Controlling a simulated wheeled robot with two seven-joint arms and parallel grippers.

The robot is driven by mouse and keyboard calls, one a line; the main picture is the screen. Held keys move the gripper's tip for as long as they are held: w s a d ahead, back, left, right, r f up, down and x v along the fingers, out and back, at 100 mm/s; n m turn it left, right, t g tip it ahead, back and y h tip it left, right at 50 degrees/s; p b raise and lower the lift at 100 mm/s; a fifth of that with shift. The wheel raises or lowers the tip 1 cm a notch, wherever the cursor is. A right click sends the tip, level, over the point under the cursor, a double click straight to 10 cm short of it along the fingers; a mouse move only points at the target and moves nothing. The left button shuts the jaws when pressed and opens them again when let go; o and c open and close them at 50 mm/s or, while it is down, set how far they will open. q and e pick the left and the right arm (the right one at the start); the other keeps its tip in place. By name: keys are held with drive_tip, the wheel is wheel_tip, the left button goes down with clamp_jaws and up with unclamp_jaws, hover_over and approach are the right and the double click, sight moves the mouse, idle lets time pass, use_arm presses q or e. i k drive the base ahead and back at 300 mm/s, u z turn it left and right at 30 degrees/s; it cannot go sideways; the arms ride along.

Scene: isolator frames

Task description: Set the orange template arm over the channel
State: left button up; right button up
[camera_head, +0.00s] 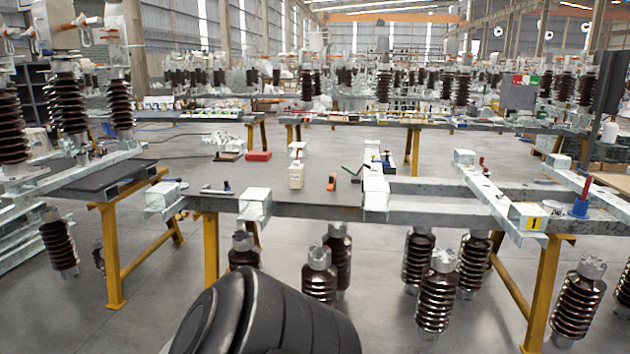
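A long grey steel channel (310,211) runs across the middle on yellow trestles. A small orange piece (331,181) stands upright at the channel, between a cream bottle and a whitish metal block. It is too small to tell whether it is the template arm or a hand tool. No larger orange arm shows near the channel. Neither gripper is in view. A black rounded part, which looks like one of my own arm links, fills the bottom centre and hides the floor there.
A cream bottle (296,175) and a white block (375,193) sit along the channel. A blue cup (580,207) stands at right.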

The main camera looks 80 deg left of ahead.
sight(332, 186)
drive_tip(key=u, duration=2.15)
drive_tip(key=i, duration=2.55)
drive_tip(key=z, duration=0.25)
